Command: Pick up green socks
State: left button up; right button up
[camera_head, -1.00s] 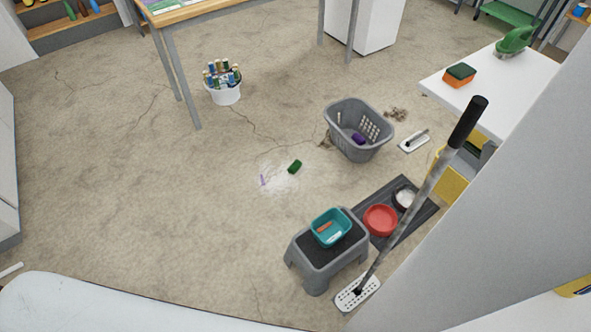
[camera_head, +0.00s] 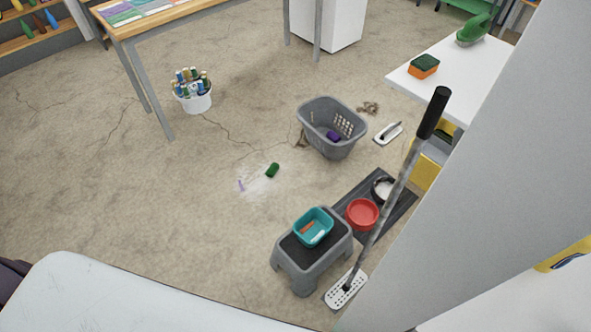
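A small dark green rolled item (camera_head: 272,170), which looks like the green socks, lies on the concrete floor near the middle of the head view. It sits at the edge of a pale powdery patch (camera_head: 262,184), with a small purple piece (camera_head: 241,186) to its left. A grey laundry basket (camera_head: 331,127) stands to its upper right with a purple item (camera_head: 334,136) inside. Neither of my grippers shows in the head view.
A grey step stool (camera_head: 312,262) bearing a teal bin (camera_head: 313,227), a dark mat (camera_head: 401,213) with a red bowl (camera_head: 362,213), and a leaning mop (camera_head: 400,180) stand right of the socks. A white bucket of bottles (camera_head: 193,97) is upper left. Floor to the left is clear.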

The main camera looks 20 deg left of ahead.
aim_at(271, 171)
jog(key=i+j+z, duration=0.25)
jog(key=j+z, duration=0.3)
jog(key=j, duration=0.15)
jog(key=j+z, duration=0.25)
jog(key=j, duration=0.15)
